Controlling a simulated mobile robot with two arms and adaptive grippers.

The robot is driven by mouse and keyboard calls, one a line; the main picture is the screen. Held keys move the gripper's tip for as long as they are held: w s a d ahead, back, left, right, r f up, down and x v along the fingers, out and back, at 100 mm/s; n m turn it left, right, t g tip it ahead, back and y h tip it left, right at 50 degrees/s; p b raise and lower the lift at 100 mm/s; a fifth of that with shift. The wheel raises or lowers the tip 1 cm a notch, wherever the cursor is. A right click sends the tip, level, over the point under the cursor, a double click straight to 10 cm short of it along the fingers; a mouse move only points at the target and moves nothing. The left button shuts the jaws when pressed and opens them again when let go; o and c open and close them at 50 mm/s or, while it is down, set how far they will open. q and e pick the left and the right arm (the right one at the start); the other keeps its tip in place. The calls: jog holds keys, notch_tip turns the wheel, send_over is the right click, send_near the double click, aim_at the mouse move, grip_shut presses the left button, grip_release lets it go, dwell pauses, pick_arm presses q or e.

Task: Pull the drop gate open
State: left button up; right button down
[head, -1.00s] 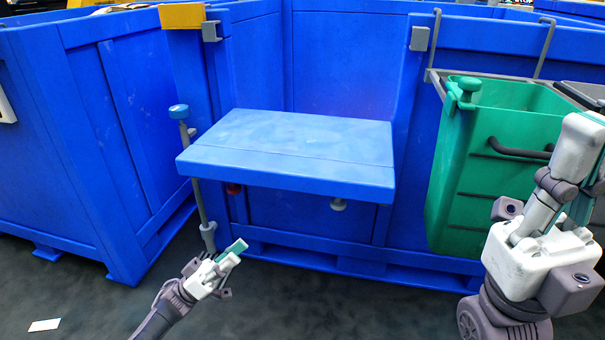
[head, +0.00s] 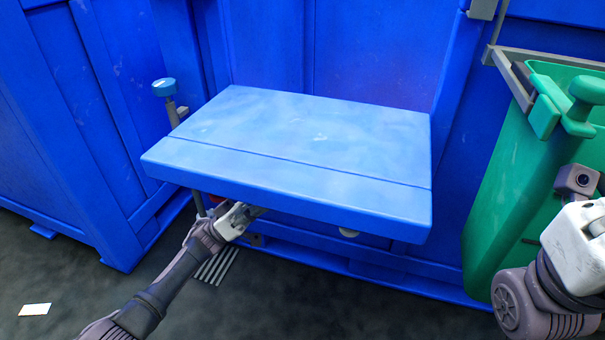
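The drop gate (head: 290,143) is a blue panel in the middle of the head view. It sticks out about level from the front of the blue bin (head: 370,55), with the bin's opening behind it. My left gripper (head: 243,215) is low under the gate's front edge, left of its middle. Its fingertips are mostly hidden in the gate's shadow, so I cannot tell whether they touch anything. My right arm is at the right edge; its fingers do not show.
A post with a blue knob (head: 164,88) stands left of the gate. Another blue bin wall (head: 75,130) is at the left. A white card (head: 35,309) lies on the dark floor.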

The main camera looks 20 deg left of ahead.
pick_arm(q)
jog(key=b+x, duration=0.1)
jog(key=x, duration=0.9)
jog(key=shift+b, duration=0.4)
grip_shut()
